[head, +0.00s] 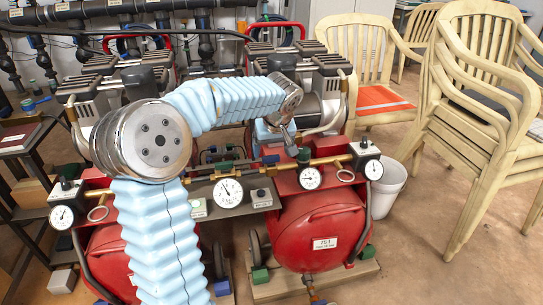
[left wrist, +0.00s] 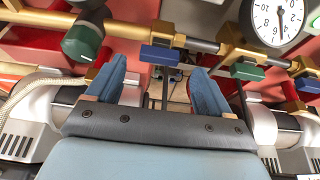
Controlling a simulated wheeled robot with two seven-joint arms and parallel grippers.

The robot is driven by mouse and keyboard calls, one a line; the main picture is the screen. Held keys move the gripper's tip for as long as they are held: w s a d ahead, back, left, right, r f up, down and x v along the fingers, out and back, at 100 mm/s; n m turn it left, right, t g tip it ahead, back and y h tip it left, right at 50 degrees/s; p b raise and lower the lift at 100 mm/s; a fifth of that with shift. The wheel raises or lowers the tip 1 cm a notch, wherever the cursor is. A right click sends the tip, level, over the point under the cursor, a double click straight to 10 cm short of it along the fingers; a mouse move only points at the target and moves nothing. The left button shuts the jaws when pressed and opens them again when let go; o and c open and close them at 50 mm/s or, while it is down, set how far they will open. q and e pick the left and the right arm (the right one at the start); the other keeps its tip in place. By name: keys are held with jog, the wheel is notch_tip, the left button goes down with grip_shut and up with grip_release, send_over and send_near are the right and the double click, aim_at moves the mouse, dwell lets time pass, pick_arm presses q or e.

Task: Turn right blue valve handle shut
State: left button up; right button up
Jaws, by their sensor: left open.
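The right blue valve handle (left wrist: 160,55) shows in the left wrist view as a short blue bar on the brass pipe. It lies roughly along the pipe. In the head view it is a small blue piece (head: 270,159) just below my left gripper (head: 284,133). In the left wrist view my left gripper (left wrist: 157,85) is open, its two blue fingers apart. The handle appears beyond the gap between the fingertips, and nothing is held. Whether a finger touches it I cannot tell. My right gripper is not in view.
A green handle (left wrist: 247,72) sits beside the blue one, and a dark green knob (left wrist: 83,40) stands on its other side. A white gauge (left wrist: 277,18) is close. Red tanks (head: 320,230) stand below the pipe. Stacked chairs (head: 480,110) and a white bucket (head: 388,188) are at the right.

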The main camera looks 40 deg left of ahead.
aim_at(271, 157)
pick_arm(q)
jog(key=shift+x, duration=1.65)
jog(key=shift+c, duration=0.3)
jog(key=c, duration=1)
